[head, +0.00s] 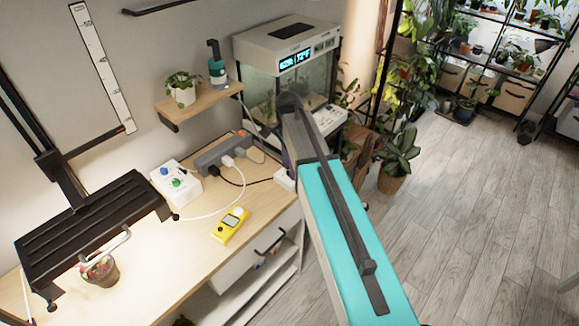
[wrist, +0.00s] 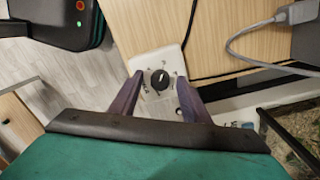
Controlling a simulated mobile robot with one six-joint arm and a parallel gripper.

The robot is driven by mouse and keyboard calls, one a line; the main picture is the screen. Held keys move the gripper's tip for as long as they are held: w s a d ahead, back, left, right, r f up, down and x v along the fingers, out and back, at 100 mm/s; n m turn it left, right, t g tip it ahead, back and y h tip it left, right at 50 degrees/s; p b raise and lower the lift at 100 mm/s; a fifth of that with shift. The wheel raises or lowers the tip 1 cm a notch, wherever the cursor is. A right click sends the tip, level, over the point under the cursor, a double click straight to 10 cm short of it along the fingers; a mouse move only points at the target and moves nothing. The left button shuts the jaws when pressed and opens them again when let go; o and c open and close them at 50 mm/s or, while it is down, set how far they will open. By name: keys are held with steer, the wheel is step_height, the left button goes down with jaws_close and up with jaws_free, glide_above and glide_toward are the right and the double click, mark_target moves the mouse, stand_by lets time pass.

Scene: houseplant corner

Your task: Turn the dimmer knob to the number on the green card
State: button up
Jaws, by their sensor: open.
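The dimmer knob (wrist: 160,79) is round and black with a pale pointer line, on a white plate (wrist: 172,62) with small marks around it. In the wrist view my gripper (wrist: 159,76) is open, its two purple fingers on either side of the knob, with gaps visible between fingers and knob. I cannot tell how far above the knob the fingertips are, and the numbers are too small to read. In the head view a white box (head: 284,181) at the desk's right edge is partly behind my arm. I cannot make out a green card in either view.
The desk (head: 150,245) holds a power strip (head: 222,155) with plugs and cables, a white box with blue and green knobs (head: 176,183), and a yellow meter (head: 230,224). A glass tank (head: 270,90) stands behind. The floor (head: 480,190) at right is open.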

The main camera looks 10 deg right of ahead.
steer(key=shift+r, duration=0.2)
step_height(320, 180, up, 13)
steer(key=b, duration=0.3)
steer(key=shift+w+r, duration=0.2)
steer(key=shift+w, duration=0.15)
steer(key=shift+s+a, duration=0.1)
stand_by(0.6)
